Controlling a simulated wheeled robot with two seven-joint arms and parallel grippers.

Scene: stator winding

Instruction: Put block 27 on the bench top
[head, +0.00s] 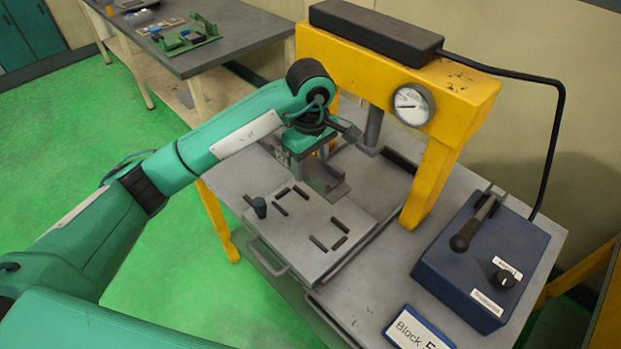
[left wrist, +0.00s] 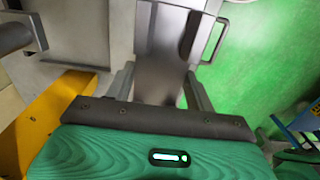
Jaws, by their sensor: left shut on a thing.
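My left gripper (head: 312,172) is under the yellow press, over the back edge of the grey slotted plate. It is shut on a grey metal block (head: 328,182), which also shows between the two fingers in the left wrist view (left wrist: 165,55). No number can be read on the block, so I cannot tell from its face that it is block 27. I cannot tell whether it touches the plate or hangs just above it. The grey bench top (head: 372,310) shows in front and to the right of the plate. My right gripper is not in view.
A blue lever box (head: 480,260) and a "Block 5…" sign (head: 417,328) take up the right. Bare bench lies between.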

